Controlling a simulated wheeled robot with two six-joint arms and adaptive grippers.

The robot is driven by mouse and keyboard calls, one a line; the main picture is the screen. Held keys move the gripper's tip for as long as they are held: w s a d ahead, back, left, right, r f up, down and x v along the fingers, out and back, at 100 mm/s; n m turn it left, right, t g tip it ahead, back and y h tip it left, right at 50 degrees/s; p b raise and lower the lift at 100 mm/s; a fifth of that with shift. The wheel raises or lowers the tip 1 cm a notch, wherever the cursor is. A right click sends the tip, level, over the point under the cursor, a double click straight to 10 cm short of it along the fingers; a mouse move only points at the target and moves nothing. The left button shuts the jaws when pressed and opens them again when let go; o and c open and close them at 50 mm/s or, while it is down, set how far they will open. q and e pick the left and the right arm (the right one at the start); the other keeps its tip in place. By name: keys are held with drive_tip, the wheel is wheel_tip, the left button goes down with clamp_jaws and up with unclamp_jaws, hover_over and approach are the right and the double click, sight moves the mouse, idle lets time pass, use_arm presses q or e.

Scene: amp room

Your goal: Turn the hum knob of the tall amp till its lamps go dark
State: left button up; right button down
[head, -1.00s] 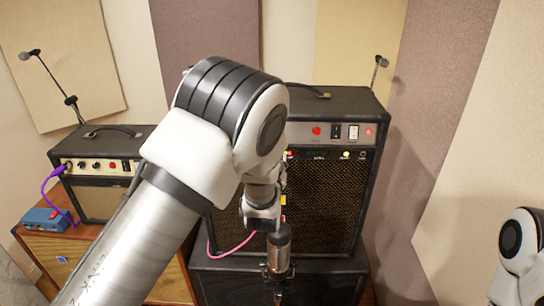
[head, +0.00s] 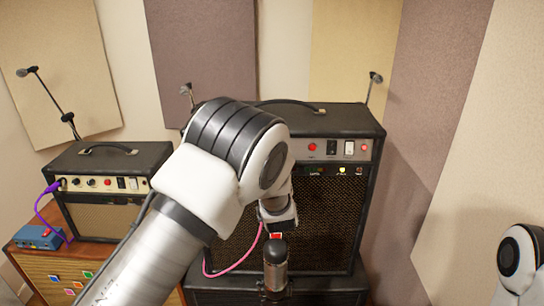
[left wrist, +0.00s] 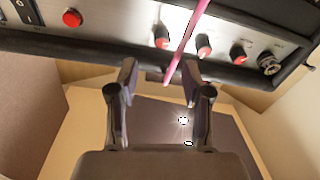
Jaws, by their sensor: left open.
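The tall amp (head: 325,215) stands in the middle of the head view, its left panel half hidden behind my left arm. My right gripper is out of view.
A pink cable (left wrist: 186,45) hangs across the knob row between the fingers. A dark microphone (head: 275,257) stands before the tall amp. A smaller amp (head: 105,182) and a blue pedal box (head: 38,237) stand on a wooden cabinet at left.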

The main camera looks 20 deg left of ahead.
use_arm(q)
drive_tip(key=p+x, duration=0.3)
drive_tip(key=x, duration=0.4)
drive_tip(key=shift+w+f, duration=0.2)
